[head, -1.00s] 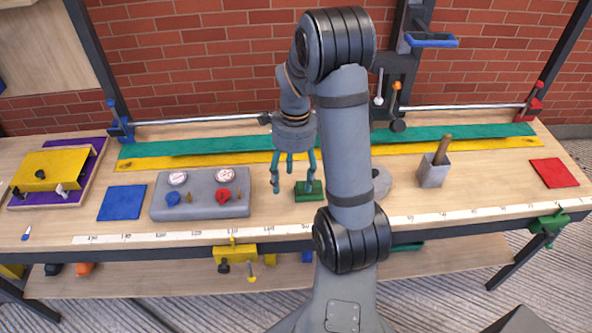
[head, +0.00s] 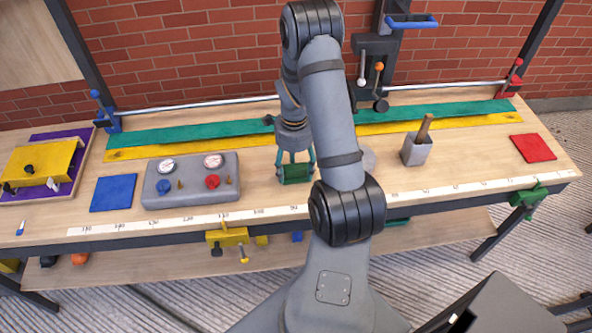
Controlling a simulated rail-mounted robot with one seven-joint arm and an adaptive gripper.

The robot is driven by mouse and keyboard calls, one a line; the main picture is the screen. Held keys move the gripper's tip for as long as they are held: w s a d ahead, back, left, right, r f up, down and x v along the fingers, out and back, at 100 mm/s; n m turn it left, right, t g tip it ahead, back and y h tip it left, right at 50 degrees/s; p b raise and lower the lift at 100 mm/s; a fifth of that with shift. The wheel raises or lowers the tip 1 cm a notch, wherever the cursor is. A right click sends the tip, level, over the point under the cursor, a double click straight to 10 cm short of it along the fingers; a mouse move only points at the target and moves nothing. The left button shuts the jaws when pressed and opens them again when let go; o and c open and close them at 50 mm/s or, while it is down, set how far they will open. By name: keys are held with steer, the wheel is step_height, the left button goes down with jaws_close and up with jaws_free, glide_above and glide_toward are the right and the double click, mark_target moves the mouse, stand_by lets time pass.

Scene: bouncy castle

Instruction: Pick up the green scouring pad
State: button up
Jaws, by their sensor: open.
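The green scouring pad (head: 294,173) is a small dark green block on the wooden workbench, just right of the grey gauge box. My gripper (head: 295,168) points down over it, open, with its fingers apart at the pad's left and right ends. The fingertips look close to the pad's sides; I cannot tell whether they touch it. The pad appears to rest on the bench top. My upper arm partly covers the area just right of the pad.
The grey box (head: 191,196) with two gauges and knobs stands left of the pad. A blue square (head: 113,193) lies further left. A grey block with a wooden handle (head: 417,150) stands right, with a red square (head: 532,148) beyond. Green and yellow strips (head: 210,132) lie behind.

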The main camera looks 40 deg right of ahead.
steer(key=shift+f, duration=0.25)
steer(key=shift+s, duration=0.1)
steer(key=shift+c, duration=0.9)
steer(key=c, duration=1.1)
